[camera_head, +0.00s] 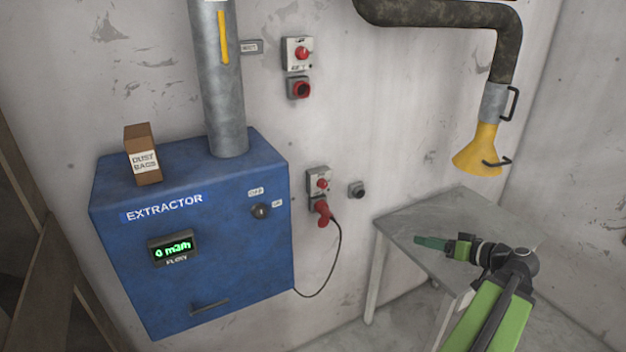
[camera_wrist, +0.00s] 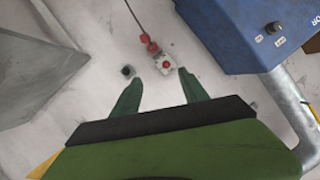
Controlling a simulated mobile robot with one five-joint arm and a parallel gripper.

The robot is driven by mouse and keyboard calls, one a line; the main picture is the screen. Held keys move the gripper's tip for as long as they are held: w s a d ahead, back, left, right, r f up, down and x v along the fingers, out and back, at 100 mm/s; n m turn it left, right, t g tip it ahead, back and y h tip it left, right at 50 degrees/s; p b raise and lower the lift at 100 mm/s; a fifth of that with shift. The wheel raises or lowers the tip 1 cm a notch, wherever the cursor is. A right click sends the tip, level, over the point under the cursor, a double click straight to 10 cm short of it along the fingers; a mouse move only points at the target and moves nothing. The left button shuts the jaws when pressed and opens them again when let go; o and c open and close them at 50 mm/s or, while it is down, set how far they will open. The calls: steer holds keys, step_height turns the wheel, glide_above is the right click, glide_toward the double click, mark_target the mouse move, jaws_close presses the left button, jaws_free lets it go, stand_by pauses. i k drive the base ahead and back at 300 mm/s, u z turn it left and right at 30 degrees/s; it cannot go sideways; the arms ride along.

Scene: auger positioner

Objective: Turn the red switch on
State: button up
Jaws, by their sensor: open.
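Two grey wall boxes with red rotary switches show in the head view. The lower red switch (camera_head: 322,184) has a red plug (camera_head: 322,208) with a black cable in the socket under it. The upper red switch (camera_head: 303,53) has an empty red-rimmed socket (camera_head: 299,88) under it. My gripper (camera_head: 432,242) is open and empty, right of the lower switch and over the grey table. In the wrist view the lower switch (camera_wrist: 166,65) shows beyond and between my green fingertips (camera_wrist: 160,84), apart from them. I cannot read the switch positions.
The blue extractor (camera_head: 190,245), with a black knob (camera_head: 260,211) and a lit display (camera_head: 173,248), stands left. A dark round wall fitting (camera_head: 357,190) is just right of the lower switch. A grey table (camera_head: 410,222) and yellow hood (camera_head: 478,150) are right.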

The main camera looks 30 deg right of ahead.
mark_target(322, 183)
steer(key=i, duration=1.05)
steer(key=z, duration=0.05)
